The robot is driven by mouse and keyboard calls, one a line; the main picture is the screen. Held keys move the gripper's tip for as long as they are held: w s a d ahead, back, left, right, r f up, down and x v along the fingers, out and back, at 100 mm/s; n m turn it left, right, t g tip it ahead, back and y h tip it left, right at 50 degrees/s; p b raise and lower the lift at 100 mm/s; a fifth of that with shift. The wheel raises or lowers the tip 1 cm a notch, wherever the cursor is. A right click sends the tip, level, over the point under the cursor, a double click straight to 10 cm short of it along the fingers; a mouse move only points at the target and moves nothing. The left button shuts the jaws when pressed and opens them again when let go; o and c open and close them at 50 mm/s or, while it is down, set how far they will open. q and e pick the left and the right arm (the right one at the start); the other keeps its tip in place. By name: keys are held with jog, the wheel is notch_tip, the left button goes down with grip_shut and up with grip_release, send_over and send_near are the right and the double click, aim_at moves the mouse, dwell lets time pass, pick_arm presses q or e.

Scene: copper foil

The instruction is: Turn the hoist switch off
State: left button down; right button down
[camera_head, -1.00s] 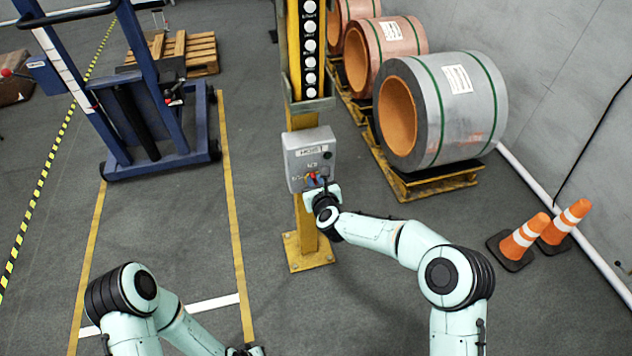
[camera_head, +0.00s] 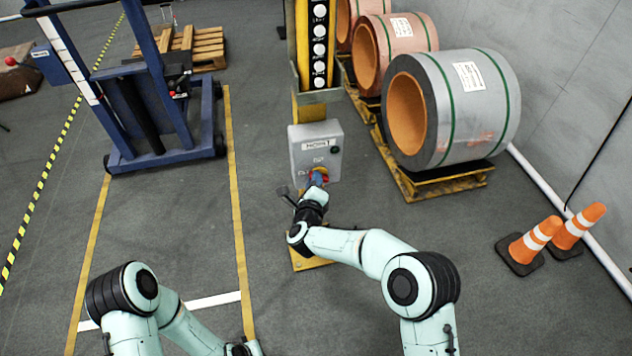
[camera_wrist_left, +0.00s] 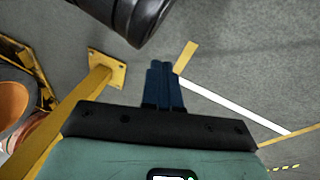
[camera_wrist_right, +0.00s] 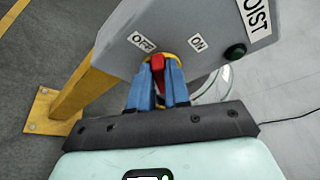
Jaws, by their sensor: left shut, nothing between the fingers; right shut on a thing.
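The hoist switch box (camera_head: 315,152) is grey and stands on a yellow post. Its red handle (camera_wrist_right: 157,62) sits on a yellow disc low on the face, below the OFF label (camera_wrist_right: 142,42) and the ON label (camera_wrist_right: 197,42). In the right wrist view the handle's visible end is nearer OFF than ON. My right gripper (camera_head: 317,179) is shut on the handle, its blue fingers on both sides and hiding part of it; the fingers also show in the right wrist view (camera_wrist_right: 160,78). My left gripper (camera_wrist_left: 162,70) is shut and empty, low over the floor.
Metal coils (camera_head: 470,105) on pallets stand right of the post. Two orange cones (camera_head: 530,245) are at the right. A blue lift frame (camera_head: 150,90) and a wooden pallet (camera_head: 195,45) are at the left. The floor in front is clear.

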pick_arm(q)
jog(key=s+f+g+b, duration=0.2)
jog(key=s+f, duration=0.3)
jog(key=s, duration=0.1)
jog(key=shift+s+a+f+b, duration=0.15)
jog(key=shift+s+a+b, duration=0.1)
jog(key=shift+a+b, duration=0.2)
pick_arm(e)
jog(key=shift+a+f+n+t+h, duration=0.1)
jog(key=shift+f+n+t+h, duration=0.2)
jog(key=shift+n, duration=0.65)
jog(key=shift+a+f+n+t+h, duration=0.1)
jog(key=shift+f+n+t, duration=0.25)
jog(key=shift+n, duration=0.55)
jog(key=shift+a+f+n+t+h, duration=0.15)
jog(key=shift+n+t, duration=0.3)
jog(key=shift+n, duration=0.5)
jog(key=shift+d, duration=0.15)
jog(key=c, duration=1.1)
grip_release()
jog(key=shift+s, duration=0.1)
